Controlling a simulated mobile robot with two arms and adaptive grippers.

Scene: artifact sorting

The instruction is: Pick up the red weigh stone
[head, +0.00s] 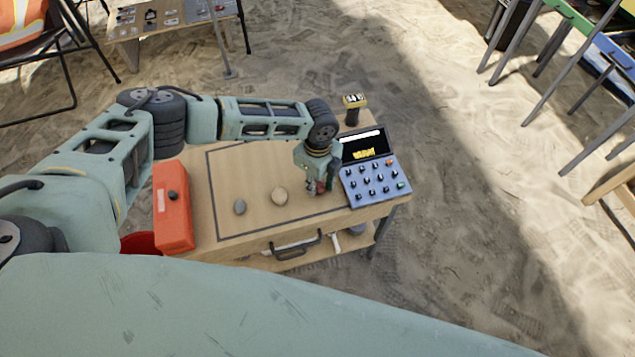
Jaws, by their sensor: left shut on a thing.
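My left gripper (318,187) points down over the right part of the wooden table (225,165), close to the blue control box. It is shut on a small dark red thing, the red weigh stone (321,187), which is mostly hidden by the fingers. I cannot tell whether the stone still touches the table top. A grey stone (240,207) and a beige stone (279,196) lie on the table inside a dark outline, to the left of the gripper. My right gripper is not in view.
A blue control box (373,181) with knobs and a dark screen stands at the table's right end. A yellow-topped device (353,106) is behind it. An orange-red case (173,208) stands at the left end. A red bucket (141,243) is beside it. Sand surrounds the table.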

